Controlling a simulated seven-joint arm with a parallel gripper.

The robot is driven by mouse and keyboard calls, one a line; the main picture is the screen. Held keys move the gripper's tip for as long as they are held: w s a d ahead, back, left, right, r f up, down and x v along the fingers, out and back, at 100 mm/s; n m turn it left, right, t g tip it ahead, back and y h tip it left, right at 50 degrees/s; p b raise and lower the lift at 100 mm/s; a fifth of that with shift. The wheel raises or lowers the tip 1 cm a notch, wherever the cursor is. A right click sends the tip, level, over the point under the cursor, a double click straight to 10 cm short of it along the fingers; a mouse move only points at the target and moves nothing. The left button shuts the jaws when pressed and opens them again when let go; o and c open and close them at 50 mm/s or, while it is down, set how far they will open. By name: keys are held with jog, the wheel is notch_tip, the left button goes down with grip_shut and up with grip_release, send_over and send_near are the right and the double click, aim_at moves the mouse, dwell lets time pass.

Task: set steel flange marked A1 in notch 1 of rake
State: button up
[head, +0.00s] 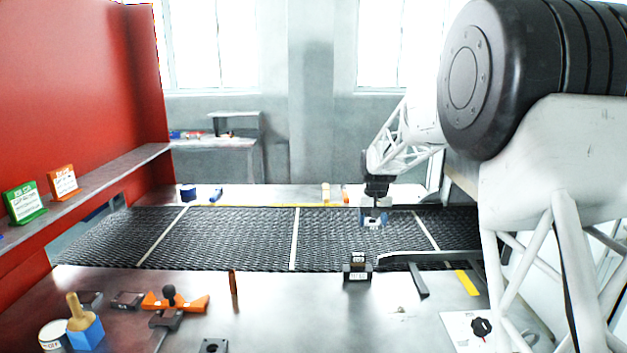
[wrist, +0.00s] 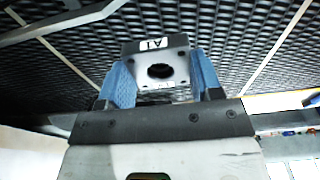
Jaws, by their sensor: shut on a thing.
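My gripper (head: 374,217) is over the right part of the mesh belt, its blue fingers pointing down. In the wrist view my gripper (wrist: 157,85) is shut on the steel flange (wrist: 160,71), a grey block with a dark round hole and a white label reading A1. The flange sits between both blue fingers; in the head view it is too small to make out clearly. A dark block with a white label (head: 357,268) stands at the near belt edge, below and left of my gripper. I cannot tell for sure which part is the rake or see numbered notches.
The mesh belt (head: 250,240) crosses the scene with pale cross strips. A dark bent bar (head: 420,258) lies over its near right edge. An orange tool (head: 175,301), a blue brush holder (head: 86,333) and a dark square part (head: 213,346) lie on the near table.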

dwell(0.4)
jog(key=a+f+n, duration=0.1)
jog(key=a+n, duration=0.1)
jog(key=a, duration=1.4)
jog(key=s+a+f+n, duration=0.1)
jog(key=s+a, duration=0.4)
jog(key=a, duration=0.9)
jog(key=s+a+f+n, duration=0.1)
jog(key=s+a+n, duration=0.2)
jog(key=a, duration=1.1)
jog(key=s+a+f+n+y, duration=0.1)
jog(key=s+a+n, duration=0.2)
jog(key=s+a, duration=0.5)
jog(key=a, duration=0.7)
jog(key=shift+s+f, duration=0.25)
jog(key=shift+f, duration=0.15)
jog(key=shift+f, duration=0.15)
jog(key=shift+d+f, duration=0.1)
jog(key=shift+f, duration=3.1)
jog(key=shift+f, duration=0.6)
